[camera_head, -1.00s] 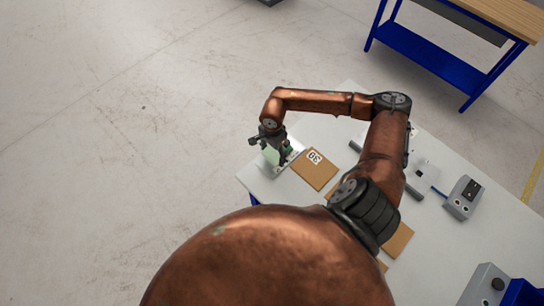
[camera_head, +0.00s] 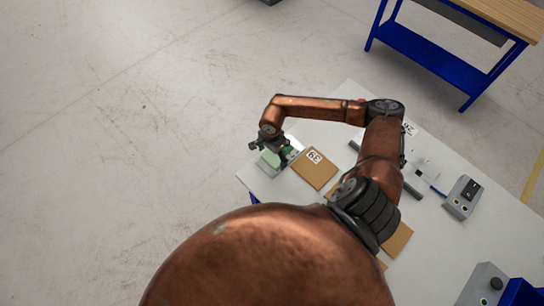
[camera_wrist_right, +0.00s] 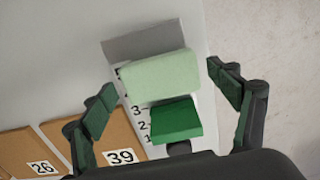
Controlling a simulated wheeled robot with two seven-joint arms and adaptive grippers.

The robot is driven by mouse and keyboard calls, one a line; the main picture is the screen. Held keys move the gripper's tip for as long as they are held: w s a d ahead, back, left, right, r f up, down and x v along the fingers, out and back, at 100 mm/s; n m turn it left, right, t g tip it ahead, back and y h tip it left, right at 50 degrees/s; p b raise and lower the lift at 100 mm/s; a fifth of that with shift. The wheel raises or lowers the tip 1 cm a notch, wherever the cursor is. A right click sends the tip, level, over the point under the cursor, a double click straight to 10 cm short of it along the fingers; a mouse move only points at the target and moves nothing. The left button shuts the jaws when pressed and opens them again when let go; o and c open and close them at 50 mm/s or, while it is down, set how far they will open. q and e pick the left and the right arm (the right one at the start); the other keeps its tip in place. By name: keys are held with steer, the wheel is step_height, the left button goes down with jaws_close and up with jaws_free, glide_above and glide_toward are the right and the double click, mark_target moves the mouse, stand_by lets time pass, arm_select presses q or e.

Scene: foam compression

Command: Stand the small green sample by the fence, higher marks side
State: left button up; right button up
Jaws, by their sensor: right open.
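My right gripper (camera_wrist_right: 160,80) is open, its two green-padded fingers spread wide on either side of a pale green block (camera_wrist_right: 158,76). A darker green block (camera_wrist_right: 175,121) lies just nearer the wrist, close against or overlapping the pale one in this view; I cannot tell whether they touch. A grey strip (camera_wrist_right: 145,42), which looks like the fence, runs just beyond the pale block. A white plate with printed number marks (camera_wrist_right: 139,110) lies beneath, partly covered. In the head view my right gripper (camera_head: 269,145) is over the pale green block (camera_head: 270,159) at the table's left corner. My left gripper is out of view.
A brown card numbered 39 (camera_head: 314,170) lies right of the plate; another, numbered 26 (camera_wrist_right: 40,167), shows in the wrist view. A grey control box (camera_head: 463,197) stands at the right. My right arm hides the table's middle.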

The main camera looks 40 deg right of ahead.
mark_target(272, 155)
steer(key=shift+r, duration=0.1)
steer(key=shift+r, duration=0.3)
step_height(272, 155, up, 12)
steer(key=b, duration=0.1)
steer(key=shift+f, duration=0.25)
